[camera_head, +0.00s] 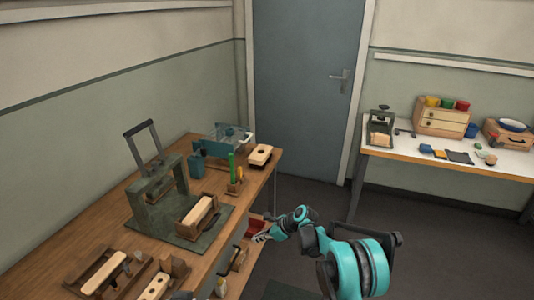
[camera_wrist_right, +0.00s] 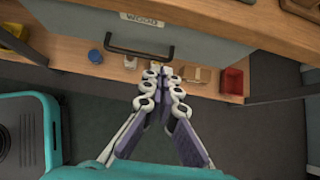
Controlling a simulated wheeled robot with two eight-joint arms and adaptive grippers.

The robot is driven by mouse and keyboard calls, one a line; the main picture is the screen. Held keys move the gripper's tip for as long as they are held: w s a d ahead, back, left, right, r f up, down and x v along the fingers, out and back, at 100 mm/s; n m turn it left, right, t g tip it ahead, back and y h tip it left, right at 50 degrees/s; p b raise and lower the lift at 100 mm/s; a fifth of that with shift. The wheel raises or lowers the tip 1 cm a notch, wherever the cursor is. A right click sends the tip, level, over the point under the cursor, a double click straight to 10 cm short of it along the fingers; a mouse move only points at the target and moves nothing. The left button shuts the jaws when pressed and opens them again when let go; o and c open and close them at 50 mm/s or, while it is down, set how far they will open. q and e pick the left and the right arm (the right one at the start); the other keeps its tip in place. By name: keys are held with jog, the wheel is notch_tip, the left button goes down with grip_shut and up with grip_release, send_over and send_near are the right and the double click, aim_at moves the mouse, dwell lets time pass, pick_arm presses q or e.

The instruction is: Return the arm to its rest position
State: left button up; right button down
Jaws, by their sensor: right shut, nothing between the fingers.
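My right arm, teal and black, comes in at the lower right of the head view. Its gripper (camera_head: 262,237) is beside the workbench's right edge, low by a red bin. In the right wrist view the right gripper (camera_wrist_right: 160,72) has its fingertips together with nothing between them. It points toward a drawer front (camera_wrist_right: 205,30) with a black handle (camera_wrist_right: 138,50), which appears just beyond the fingertips; whether they touch cannot be told. My left gripper is not in view.
The wooden workbench (camera_head: 85,240) carries a dark green press (camera_head: 155,190) and several brush blocks. Below the drawer, a shelf (camera_wrist_right: 75,52) holds a red bin (camera_wrist_right: 232,81) and a blue-capped jar (camera_wrist_right: 96,56). A side table (camera_head: 490,165) stands at right. Floor between is clear.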

jog(key=s+d+r+n+t+h, duration=0.1)
jog(key=s+d+r+n+h, duration=0.1)
jog(key=s+d+r+n, duration=0.6)
jog(key=s+d+r+n+t+h, duration=0.1)
jog(key=s+d+r+n+h, duration=0.1)
jog(key=s+d+r, duration=0.65)
jog(key=s+d+r+n+t+h, duration=0.1)
jog(key=s+n, duration=0.4)
jog(key=s, duration=0.5)
jog(key=s+d+r+n+t+h, duration=0.1)
jog(key=s+d+n+h, duration=0.2)
jog(key=s+d+n, duration=0.3)
jog(key=s, duration=0.4)
jog(key=shift+s+d+n+h, duration=0.25)
jog(key=shift+s+n+h, duration=0.05)
jog(key=shift+s, duration=0.05)
jog(key=shift+a+r, duration=0.1)
